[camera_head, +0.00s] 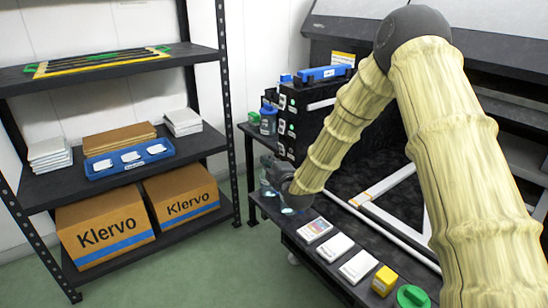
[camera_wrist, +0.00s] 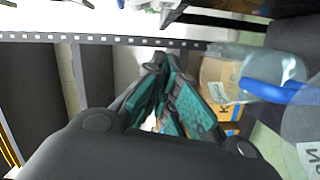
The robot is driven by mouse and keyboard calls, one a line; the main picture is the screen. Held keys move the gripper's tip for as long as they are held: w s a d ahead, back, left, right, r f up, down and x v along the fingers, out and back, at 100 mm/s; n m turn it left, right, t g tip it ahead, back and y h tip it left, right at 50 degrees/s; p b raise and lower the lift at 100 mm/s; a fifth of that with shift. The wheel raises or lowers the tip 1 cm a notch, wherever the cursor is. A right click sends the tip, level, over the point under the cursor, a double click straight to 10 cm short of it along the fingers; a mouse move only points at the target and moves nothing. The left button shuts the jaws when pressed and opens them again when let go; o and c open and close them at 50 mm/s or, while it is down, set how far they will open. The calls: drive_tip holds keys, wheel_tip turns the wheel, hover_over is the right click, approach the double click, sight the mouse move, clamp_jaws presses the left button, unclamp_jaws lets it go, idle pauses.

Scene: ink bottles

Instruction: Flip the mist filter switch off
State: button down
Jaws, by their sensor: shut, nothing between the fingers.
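I cannot make out a switch marked as the mist filter's in either view. A black cabinet (camera_head: 290,130) with small green and white labels on its front stands behind my forearm; a switch there is too small to tell. My gripper (camera_head: 289,205) hangs at the left end of the black bench, in front of and below that cabinet, partly hidden by my wrist. In the wrist view its teal-padded fingers (camera_wrist: 160,62) meet at the tips, with nothing between them.
Clear containers stand by my gripper; one with a blue band (camera_wrist: 270,75) is close right of the fingers. White boxes (camera_head: 335,247), a yellow block (camera_head: 383,280) and a green item (camera_head: 412,297) line the bench's front edge (camera_head: 300,250). A shelf (camera_head: 110,180) with cartons stands left, floor between.

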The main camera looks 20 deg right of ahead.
drive_tip(key=s, duration=0.3)
drive_tip(key=s+p, duration=0.1)
drive_tip(key=s, duration=0.1)
drive_tip(key=s+d, duration=0.1)
drive_tip(key=s, duration=0.2)
drive_tip(key=shift+s+d, duration=0.1)
drive_tip(key=shift+s, duration=0.25)
